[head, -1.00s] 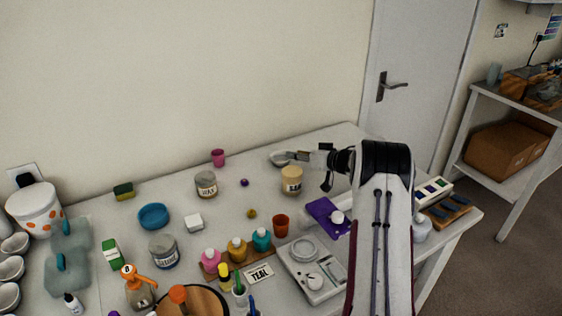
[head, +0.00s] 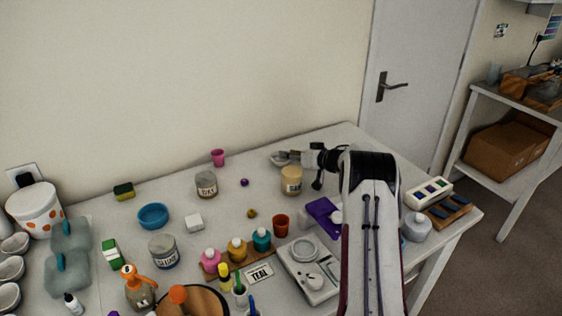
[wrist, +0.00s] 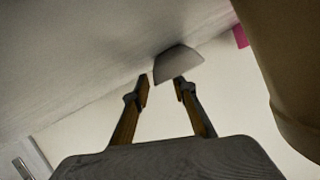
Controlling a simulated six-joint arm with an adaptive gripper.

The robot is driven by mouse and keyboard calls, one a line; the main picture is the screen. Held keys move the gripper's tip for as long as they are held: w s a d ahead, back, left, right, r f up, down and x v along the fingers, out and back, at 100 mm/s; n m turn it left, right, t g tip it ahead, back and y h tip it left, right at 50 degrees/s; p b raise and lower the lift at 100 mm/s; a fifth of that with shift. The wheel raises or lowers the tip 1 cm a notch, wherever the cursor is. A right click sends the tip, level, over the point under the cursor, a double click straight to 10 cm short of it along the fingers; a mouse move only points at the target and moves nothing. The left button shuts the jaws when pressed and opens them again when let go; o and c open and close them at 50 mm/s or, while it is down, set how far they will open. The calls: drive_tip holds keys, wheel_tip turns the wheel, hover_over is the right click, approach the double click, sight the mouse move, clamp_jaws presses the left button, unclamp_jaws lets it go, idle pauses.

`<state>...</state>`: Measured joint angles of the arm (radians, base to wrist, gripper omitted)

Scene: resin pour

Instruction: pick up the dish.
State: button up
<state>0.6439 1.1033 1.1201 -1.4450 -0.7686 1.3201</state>
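A small grey dish (head: 277,161) stands near the back edge of the table in the head view, partly hidden by my gripper (head: 296,155). In the wrist view the dish (wrist: 181,66) shows as a pale, tapered shape just past the fingertips. My gripper (wrist: 162,86) is open, with a gap between its two fingers. One side of the dish lies in line with that gap, and its other side reaches behind the right finger. I cannot tell whether a finger touches it.
A cream jar (head: 291,184) stands close in front of my gripper; its big tan side (wrist: 291,60) fills the right of the wrist view. A pink cup (head: 218,158) stands to the left. A purple item (head: 322,212), a scale (head: 306,262) and several bottles are nearer the front.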

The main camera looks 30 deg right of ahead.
clamp_jaws()
drive_tip(key=shift+r, duration=0.1)
wheel_tip(320, 180, up, 10)
idle(0.8)
idle(0.4)
